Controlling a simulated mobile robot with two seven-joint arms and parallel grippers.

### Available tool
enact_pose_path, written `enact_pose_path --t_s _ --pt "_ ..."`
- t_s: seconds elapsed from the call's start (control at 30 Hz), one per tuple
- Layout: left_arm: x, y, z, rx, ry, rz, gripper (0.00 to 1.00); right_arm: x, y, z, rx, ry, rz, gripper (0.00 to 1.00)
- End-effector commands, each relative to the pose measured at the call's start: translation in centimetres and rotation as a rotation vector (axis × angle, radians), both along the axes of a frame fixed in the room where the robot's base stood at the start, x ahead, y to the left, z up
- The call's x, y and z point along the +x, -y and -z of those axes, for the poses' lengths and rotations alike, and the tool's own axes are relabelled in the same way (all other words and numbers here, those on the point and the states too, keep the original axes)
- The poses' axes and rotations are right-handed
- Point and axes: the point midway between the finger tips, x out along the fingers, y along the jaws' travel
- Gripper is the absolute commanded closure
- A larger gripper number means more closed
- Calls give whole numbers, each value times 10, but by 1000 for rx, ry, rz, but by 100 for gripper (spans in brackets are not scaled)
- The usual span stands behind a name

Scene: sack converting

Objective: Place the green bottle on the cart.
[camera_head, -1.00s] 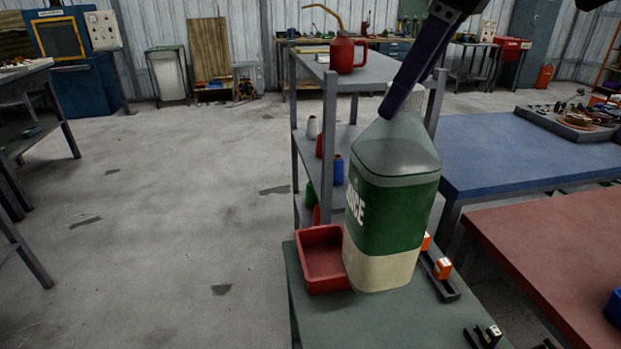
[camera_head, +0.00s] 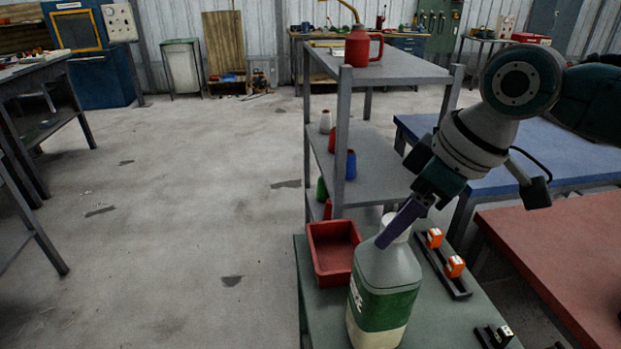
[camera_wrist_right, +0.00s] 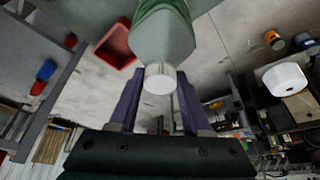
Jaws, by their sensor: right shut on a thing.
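The green bottle (camera_head: 385,292) is a translucent jug with a green and cream label and a white cap. It is upright over the green tabletop (camera_head: 455,318); I cannot tell whether its base touches. My right gripper (camera_head: 392,230), with purple fingers, is shut on the bottle's neck. In the right wrist view, the bottle (camera_wrist_right: 163,35) extends away from between the fingers (camera_wrist_right: 158,100). A grey tiered unit (camera_head: 400,66), probably the cart, stands just behind the green tabletop; its wheels are not visible. My left gripper is not in view.
A red bin (camera_head: 332,252) sits left of the bottle, and a black rack with orange items (camera_head: 443,262) sits to its right. A red oil can (camera_head: 362,46) stands on the unit's top shelf, with small bottles below. Blue (camera_head: 500,180) and red (camera_head: 575,260) tables are at right.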

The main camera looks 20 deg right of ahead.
Motion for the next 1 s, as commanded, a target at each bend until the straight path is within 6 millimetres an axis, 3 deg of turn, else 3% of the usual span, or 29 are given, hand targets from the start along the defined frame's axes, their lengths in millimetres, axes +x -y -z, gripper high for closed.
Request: enact_pose_path --t_s 0.13,0.53,0.57,0.8,1.0 --pt "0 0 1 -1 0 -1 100 1 0 15 1 4 1 100" --pt "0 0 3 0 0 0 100 1 0 19 0 6 0 100" --pt "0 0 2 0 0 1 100 0 0 20 -1 0 0 49" --pt "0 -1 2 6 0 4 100 0 0 20 -1 0 0 22" --pt "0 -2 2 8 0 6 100 0 0 20 -1 0 0 22"
